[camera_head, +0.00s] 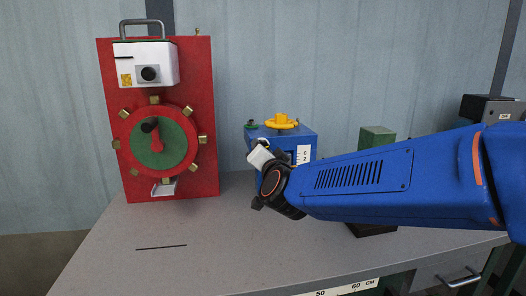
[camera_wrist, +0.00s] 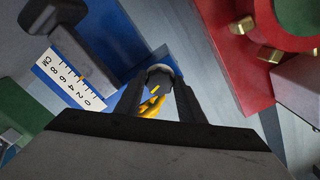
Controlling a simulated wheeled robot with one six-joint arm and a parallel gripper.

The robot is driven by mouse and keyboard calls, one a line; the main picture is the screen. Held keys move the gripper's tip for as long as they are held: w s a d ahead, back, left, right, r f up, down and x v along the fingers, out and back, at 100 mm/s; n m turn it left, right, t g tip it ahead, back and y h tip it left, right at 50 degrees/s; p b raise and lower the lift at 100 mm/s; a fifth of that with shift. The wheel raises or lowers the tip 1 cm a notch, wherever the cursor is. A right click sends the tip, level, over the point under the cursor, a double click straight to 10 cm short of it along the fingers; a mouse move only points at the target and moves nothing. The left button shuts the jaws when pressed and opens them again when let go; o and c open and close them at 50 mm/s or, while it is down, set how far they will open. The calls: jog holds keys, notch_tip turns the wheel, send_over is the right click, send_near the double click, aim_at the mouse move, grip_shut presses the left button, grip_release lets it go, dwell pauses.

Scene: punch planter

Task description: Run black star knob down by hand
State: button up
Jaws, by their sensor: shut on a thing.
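A blue box (camera_head: 290,137) stands on the table with a yellow star-shaped knob (camera_head: 281,121) on top and a white centimetre scale (camera_head: 303,155) on its front. In the wrist view, the fingers of my gripper (camera_wrist: 160,84) are closed on a dark round piece with a pale rim (camera_wrist: 160,70), which I take for the black star knob. It is at the front of the blue box; its lobes are too hidden to make out. The yellow knob (camera_wrist: 152,106) shows between the fingers. In the head view my gripper (camera_head: 261,156) is in front of the box, its grip partly hidden.
A red panel (camera_head: 112,100) with a green dial (camera_head: 175,150), brass lugs and a white box (camera_head: 147,64) stands left of the blue box. A green block (camera_head: 377,135) stands to its right, partly behind my arm.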

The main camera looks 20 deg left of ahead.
jog(key=o, duration=1)
jog(key=shift+o, duration=0.2)
jog(key=shift+s+d, duration=0.1)
jog(key=v, duration=1.7)
jog(key=shift+d+f, duration=0.1)
jog(key=shift+d, duration=0.05)
jog(key=v, duration=1.7)
jog(key=shift+s+d, duration=0.15)
jog(key=shift+d, duration=0.05)
